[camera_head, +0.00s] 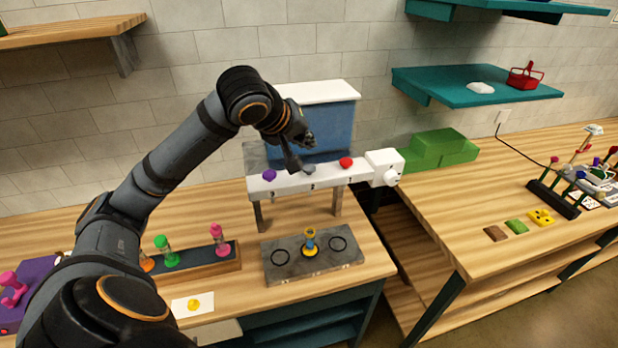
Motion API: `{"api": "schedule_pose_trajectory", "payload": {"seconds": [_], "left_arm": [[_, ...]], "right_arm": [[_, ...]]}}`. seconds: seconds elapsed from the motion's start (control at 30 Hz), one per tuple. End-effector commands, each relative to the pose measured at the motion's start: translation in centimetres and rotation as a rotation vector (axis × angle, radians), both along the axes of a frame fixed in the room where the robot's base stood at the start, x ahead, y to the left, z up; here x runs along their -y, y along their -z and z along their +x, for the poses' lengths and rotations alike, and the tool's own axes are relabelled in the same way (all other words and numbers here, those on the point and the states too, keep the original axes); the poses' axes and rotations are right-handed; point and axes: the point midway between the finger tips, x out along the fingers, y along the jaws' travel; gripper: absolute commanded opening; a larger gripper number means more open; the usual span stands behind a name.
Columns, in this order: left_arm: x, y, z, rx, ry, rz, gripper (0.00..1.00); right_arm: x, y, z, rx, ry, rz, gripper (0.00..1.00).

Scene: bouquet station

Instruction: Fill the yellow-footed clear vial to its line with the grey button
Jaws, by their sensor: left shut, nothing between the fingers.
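The yellow-footed vial (310,241) stands upright on the grey slab between two black rings, under the dispenser. Blue shows inside it; its fill line is too small to make out. The white dispenser bar (330,181) carries a purple button (269,175), a grey button (309,168) and a red button (346,162). My left gripper (297,168) is shut and empty, pointing down just beside the grey button, at its left. I cannot tell whether it touches the button. My right gripper is not in view.
A rack (200,262) with orange, green and pink vials stands left of the slab (350,262). A card with a yellow spot (193,305) lies in front. A blue tank (330,130) is behind the bar. Green blocks (440,150) sit on the right table.

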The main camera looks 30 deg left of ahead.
Motion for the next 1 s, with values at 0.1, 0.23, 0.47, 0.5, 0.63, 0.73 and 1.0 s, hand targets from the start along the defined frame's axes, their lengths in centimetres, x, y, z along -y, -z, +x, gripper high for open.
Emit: {"api": "schedule_pose_trajectory", "payload": {"seconds": [0.1, 0.23, 0.47, 0.5, 0.63, 0.73, 1.0], "left_arm": [[0.0, 2.5, 0.0, 0.000, 0.000, 0.000, 0.00], [0.0, 3.6, 0.0, 0.000, 0.000, 0.000, 0.00], [0.0, 3.6, 0.0, 0.001, 0.000, 0.000, 0.00], [0.0, 3.6, 0.0, 0.001, 0.001, 0.000, 0.00], [0.0, 3.6, 0.0, 0.000, 0.000, 0.000, 0.00], [0.0, 3.6, 0.0, 0.000, 0.000, 0.000, 0.00], [0.0, 3.6, 0.0, 0.000, 0.000, 0.000, 0.00]], "right_arm": [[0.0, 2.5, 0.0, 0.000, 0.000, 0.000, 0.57], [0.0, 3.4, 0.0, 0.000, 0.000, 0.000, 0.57], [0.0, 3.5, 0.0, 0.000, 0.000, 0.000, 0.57], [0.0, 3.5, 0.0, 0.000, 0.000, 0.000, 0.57], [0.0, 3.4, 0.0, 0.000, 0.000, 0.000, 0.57], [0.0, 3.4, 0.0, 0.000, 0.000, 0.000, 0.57], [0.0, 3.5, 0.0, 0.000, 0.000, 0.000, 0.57]]}}
